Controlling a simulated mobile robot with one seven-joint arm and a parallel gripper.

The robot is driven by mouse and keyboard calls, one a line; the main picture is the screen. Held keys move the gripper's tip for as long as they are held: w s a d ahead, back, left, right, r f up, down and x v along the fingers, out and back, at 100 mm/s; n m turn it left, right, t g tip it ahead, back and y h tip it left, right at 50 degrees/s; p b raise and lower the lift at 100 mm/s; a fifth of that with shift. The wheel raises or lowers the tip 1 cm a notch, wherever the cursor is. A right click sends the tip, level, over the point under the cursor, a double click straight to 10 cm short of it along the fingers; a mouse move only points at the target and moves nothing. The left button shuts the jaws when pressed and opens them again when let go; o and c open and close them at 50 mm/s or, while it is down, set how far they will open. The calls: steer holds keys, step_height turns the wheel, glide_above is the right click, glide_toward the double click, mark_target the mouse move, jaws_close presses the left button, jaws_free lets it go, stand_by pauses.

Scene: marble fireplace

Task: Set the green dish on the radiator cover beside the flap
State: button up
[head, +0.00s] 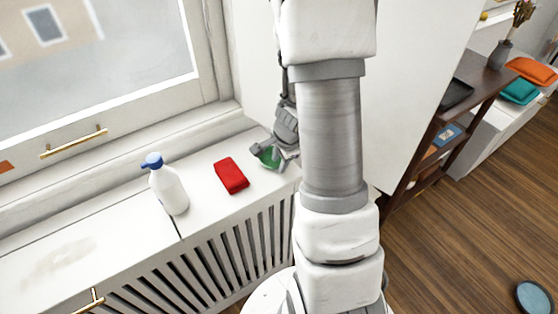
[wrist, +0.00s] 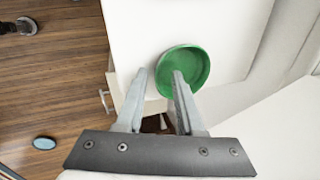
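The green dish (head: 270,160) is at the right end of the white radiator cover (head: 205,165), close to the wall. My gripper (head: 264,148) is over it and partly hides it. In the wrist view the round, shallow dish (wrist: 192,58) shows between and beyond my fingers (wrist: 160,72). The right finger overlaps the dish's inside and the left finger is outside its rim, with a visible gap between them. I cannot tell whether the fingers touch the rim. The left panel of the cover (head: 110,235), beyond a dark seam, looks like the flap, with a brass handle (head: 90,300) at its front.
A window with a brass handle (head: 74,143) rises behind. A dark shelf (head: 470,85) is at right. Slats form the cover's front.

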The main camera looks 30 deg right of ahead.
steer(key=p+v, duration=0.5)
steer(key=v, duration=0.6)
steer(key=s+a+r+n+t+y, duration=0.2)
steer(key=a+r+n, duration=0.7)
steer(key=a+r, duration=0.3)
steer(key=s+a+r+n+h, duration=0.1)
steer(key=s+a+r+n, duration=0.2)
steer(key=s+r+n, duration=0.6)
steer(key=shift+s+a+r+n+h, duration=0.3)
steer(key=shift+s+r+n+h, duration=0.15)
steer(key=shift+s, duration=0.45)
step_height(320, 180, up, 5)
steer(key=p, duration=0.6)
steer(key=shift+r, duration=0.25)
